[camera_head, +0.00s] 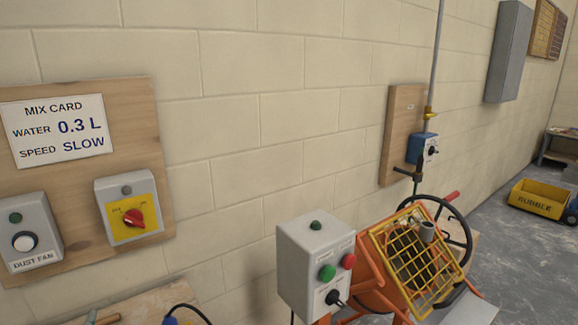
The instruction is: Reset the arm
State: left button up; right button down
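Neither of my grippers and no arm of mine can be made out in the head view. An orange mixer (372,275) with a yellow grid guard (418,262) and a black handwheel stands at the lower right. Its grey control box (315,265) has a green and a red button and a black knob.
A wooden surface (135,308) with a black cable crosses the bottom left edge. A blue box (422,148) on a pipe hangs on the wall. A yellow rubble skip (538,199) stands far right on open grey floor.

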pick_arm(q)
jog(key=s+d+f+g+h, duration=0.4)
jog(key=s+d+f+g, duration=0.1)
jog(key=s+f, duration=0.65)
jog(key=s+d+f+g+h, duration=0.4)
jog(key=s+d+f, duration=0.1)
jog(key=s+f, duration=0.65)
notch_tip(320, 180, down, 17)
jog(key=s+a+g, duration=0.1)
jog(key=s+a, duration=0.1)
jog(key=s+f+n+g, duration=0.1)
jog(key=s+f, duration=1.1)
jog(key=s, duration=0.2)
jog(key=shift+a+f, duration=0.3)
jog(key=shift+f, duration=0.05)
